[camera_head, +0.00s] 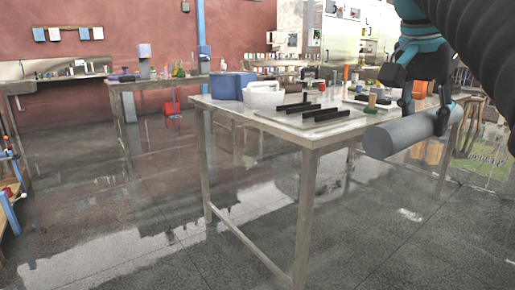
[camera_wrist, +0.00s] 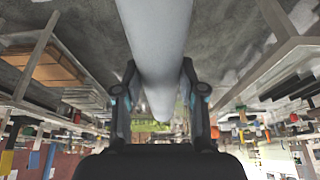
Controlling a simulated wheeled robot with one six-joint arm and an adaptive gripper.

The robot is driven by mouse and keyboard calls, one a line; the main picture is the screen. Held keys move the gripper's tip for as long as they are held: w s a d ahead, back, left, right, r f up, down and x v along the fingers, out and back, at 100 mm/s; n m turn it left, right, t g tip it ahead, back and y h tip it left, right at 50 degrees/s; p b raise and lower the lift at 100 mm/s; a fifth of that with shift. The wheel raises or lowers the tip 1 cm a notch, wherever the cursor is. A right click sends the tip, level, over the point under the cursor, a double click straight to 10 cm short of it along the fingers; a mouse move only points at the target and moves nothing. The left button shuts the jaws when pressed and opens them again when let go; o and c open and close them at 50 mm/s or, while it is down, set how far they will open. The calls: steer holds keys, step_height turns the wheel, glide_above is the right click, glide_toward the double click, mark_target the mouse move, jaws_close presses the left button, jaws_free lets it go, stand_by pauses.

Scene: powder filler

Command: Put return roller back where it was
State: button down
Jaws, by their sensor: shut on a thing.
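The return roller (camera_head: 400,135) is a thick grey cylinder. It is held in the air in front of the near right side of the table, roughly level, with its left end toward the camera. My gripper (camera_head: 425,110) is shut on it from above, nearer its right end. In the wrist view the roller (camera_wrist: 158,45) runs from the top edge down between the two fingers of my gripper (camera_wrist: 160,98).
The table (camera_head: 310,138) holds a white tub (camera_head: 264,95), a blue box (camera_head: 231,86) and small items near the back right. Its front corner and legs stand close to the roller. Open wet-looking floor (camera_head: 130,200) lies to the left. Another bench (camera_head: 150,84) stands behind.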

steer(key=w+a+f+n+y, duration=0.1)
steer(key=w+f+n, duration=0.1)
steer(key=w+f, duration=0.7)
steer(key=w+a+f+n+t, duration=0.15)
steer(key=w+f, duration=0.35)
steer(key=f, duration=0.8)
steer(key=w+a+f+n+g+y, duration=0.1)
steer(key=w+a+f+n, duration=0.15)
steer(key=w+f, duration=0.6)
steer(key=s+a+f+n, duration=0.1)
steer(key=s+a+f, duration=0.1)
steer(key=f, duration=0.9)
steer(key=s+a+f+n+t+y, duration=0.1)
steer(key=s+f, duration=0.3)
steer(key=f, duration=0.8)
steer(key=s+a+f+n, duration=0.2)
steer(key=s+f, duration=0.1)
steer(key=f, duration=0.8)
steer(key=shift+a+f+n+y, duration=0.15)
steer(key=shift+a+n+y, duration=0.15)
steer(key=shift+a+n, duration=0.1)
